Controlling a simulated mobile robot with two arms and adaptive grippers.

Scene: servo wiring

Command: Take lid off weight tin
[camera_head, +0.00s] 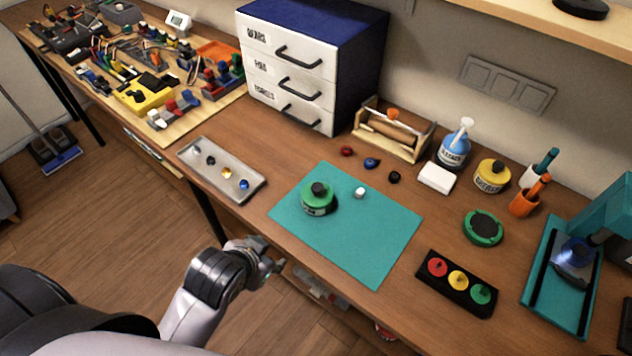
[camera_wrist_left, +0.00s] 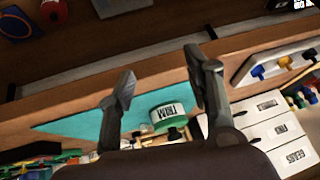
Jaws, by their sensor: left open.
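The weight tin (camera_head: 316,205) is a small green round tin with a pale label, standing on the teal mat (camera_head: 370,240). Its green lid with a black knob (camera_head: 319,189) is on top. In the left wrist view the tin (camera_wrist_left: 168,113) shows between and beyond the fingers, its label reading "TRIM". My left gripper (camera_head: 272,267) is open and empty, off the bench's front edge, well apart from the tin. It also shows in the left wrist view (camera_wrist_left: 160,68). My right gripper is not in view.
A small white cube (camera_head: 360,193) lies beside the tin. A grey tray (camera_head: 222,168) with small parts is to the left, a white drawer cabinet (camera_head: 290,75) behind. A black holder (camera_head: 456,284) with coloured discs and a green round dish (camera_head: 483,228) are to the right.

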